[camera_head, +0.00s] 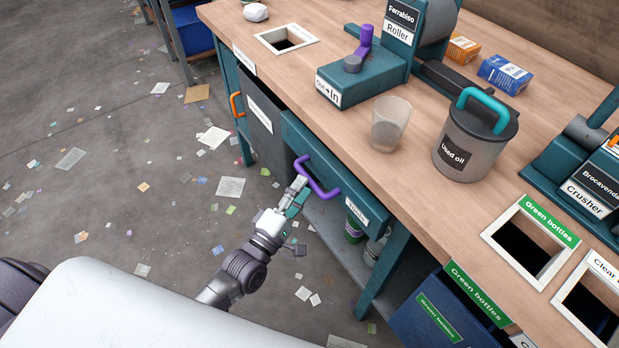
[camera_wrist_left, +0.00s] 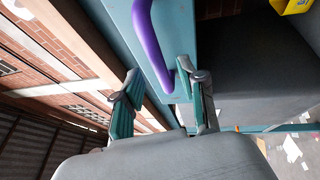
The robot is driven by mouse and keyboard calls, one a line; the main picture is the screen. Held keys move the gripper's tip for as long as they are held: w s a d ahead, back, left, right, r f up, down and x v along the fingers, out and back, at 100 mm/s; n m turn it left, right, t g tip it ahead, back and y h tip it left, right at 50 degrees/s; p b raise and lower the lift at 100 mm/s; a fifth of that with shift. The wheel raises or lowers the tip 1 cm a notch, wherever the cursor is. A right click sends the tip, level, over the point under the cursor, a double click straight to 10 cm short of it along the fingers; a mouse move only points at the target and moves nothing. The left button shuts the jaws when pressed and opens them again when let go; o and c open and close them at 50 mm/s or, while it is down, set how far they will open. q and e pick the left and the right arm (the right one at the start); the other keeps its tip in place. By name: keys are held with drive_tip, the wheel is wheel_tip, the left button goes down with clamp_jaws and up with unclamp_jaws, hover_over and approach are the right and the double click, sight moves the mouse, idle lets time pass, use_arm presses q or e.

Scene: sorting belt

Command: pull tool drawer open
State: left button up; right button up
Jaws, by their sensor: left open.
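The tool drawer (camera_head: 334,171) has a teal front under the workbench edge, with a partly readable white label at its right end. Its front looks about flush with the bench frame. A purple bar handle (camera_head: 321,188) is fixed to the front. My left gripper (camera_head: 299,185) is open at the handle's left part. In the left wrist view the purple handle (camera_wrist_left: 148,38) shows ahead of the open left gripper (camera_wrist_left: 162,92), running between the lines of its two fingers. I cannot tell whether the fingers touch it. My right gripper is not in view.
The wooden workbench (camera_head: 300,75) carries a clear cup (camera_head: 390,123), a used oil can (camera_head: 475,143) and a roller machine (camera_head: 375,75). A shelf with cans lies below the drawer. A blue bin (camera_head: 440,310) stands at the lower right. Paper scraps litter the open floor.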

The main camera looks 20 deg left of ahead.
sight(309, 177)
use_arm(q)
drive_tip(key=shift+x, duration=1.85)
clamp_jaws()
